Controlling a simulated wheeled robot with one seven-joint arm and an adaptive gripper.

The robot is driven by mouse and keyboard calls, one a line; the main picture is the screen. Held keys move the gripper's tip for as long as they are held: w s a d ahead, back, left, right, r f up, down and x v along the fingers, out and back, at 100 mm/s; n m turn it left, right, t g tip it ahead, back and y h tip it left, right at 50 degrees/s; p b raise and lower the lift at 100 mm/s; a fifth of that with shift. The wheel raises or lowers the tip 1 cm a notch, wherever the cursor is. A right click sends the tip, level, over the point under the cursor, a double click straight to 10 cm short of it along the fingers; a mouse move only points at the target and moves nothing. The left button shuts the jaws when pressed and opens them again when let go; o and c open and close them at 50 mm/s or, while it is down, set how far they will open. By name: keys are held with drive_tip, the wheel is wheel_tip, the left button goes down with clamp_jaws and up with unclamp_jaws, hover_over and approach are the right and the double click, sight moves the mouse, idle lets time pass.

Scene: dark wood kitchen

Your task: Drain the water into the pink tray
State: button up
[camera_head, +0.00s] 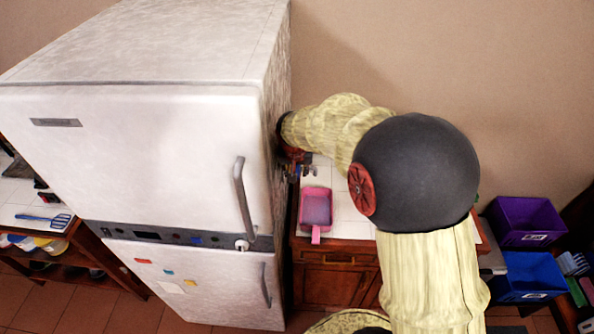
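The pink tray (304,205) lies on the white countertop (345,207) just right of the fridge. It has a short pink handle toward the front, and its inside looks greyish. I cannot tell whether it holds water. My arm reaches over the counter and bends down beside the fridge's right side. My gripper (302,170) is small and dark at the arm's end, behind the tray and close to the fridge. Its fingers are too small and partly hidden to read, and I cannot tell whether it holds anything. No water container is clearly visible.
A large white fridge (150,150) stands at left, close to my gripper. Purple (525,220) and blue (528,275) bins stand at right. A blue spatula (45,219) lies on a counter at far left. My arm covers the counter's right part.

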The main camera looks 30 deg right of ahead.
clamp_jaws()
idle(0.7)
